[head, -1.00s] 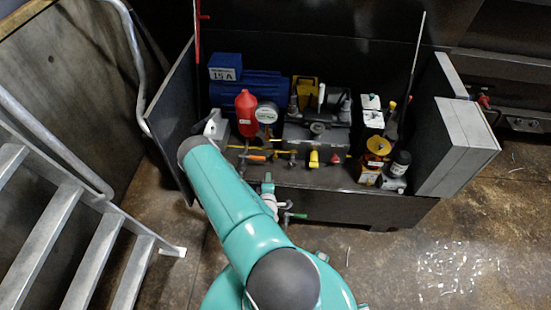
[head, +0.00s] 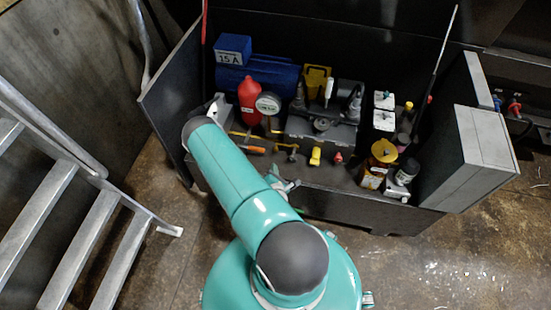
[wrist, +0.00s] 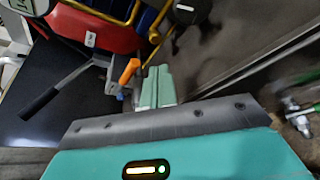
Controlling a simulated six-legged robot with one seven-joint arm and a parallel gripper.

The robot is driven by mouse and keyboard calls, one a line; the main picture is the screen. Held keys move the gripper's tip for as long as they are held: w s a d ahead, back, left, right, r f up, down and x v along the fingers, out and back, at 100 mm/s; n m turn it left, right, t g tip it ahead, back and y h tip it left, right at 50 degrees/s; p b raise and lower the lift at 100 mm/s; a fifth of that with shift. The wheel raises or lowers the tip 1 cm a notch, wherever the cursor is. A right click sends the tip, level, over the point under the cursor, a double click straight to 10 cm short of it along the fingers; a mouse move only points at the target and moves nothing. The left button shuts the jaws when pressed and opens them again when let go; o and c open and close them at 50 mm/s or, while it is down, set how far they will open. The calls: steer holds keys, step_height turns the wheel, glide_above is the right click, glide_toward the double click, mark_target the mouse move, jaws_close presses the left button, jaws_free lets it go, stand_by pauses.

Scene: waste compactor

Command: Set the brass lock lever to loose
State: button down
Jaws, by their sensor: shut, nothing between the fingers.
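My gripper (wrist: 157,90) shows in the wrist view as two pale green fingers side by side, closed together and empty. Just left of its tips is an orange grip (wrist: 129,71) by a metal bracket. Further left, a grey lever with a black grip (wrist: 42,104) slants down. A thin brass-coloured bar (wrist: 163,45) runs beyond the tips. I cannot tell for certain which part is the brass lock lever. In the head view the orange grip (head: 254,149) and a small brass-coloured fitting (head: 287,150) sit near the cabinet's front edge; my arm hides my gripper there.
The open cabinet (head: 345,205) holds a red bottle (head: 250,100), a gauge (head: 268,103), a blue unit (head: 275,79) and a yellow knob (head: 315,156). A green-handled valve (wrist: 297,112) is right of my gripper. Metal stairs (head: 80,225) stand left.

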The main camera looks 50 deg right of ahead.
steer(key=shift+w+d+f, duration=0.1)
steer(key=shift+w+d, duration=0.1)
steer(key=shift+w, duration=0.2)
steer(key=x, duration=0.8)
steer(key=shift+w+d+f, duration=0.1)
steer(key=shift+d+f, duration=0.05)
steer(key=shift+f, duration=0.05)
steer(key=shift+r, duration=0.1)
steer(key=shift+s+d+r, duration=0.15)
steer(key=shift+s+r, duration=0.1)
steer(key=shift+r, duration=0.3)
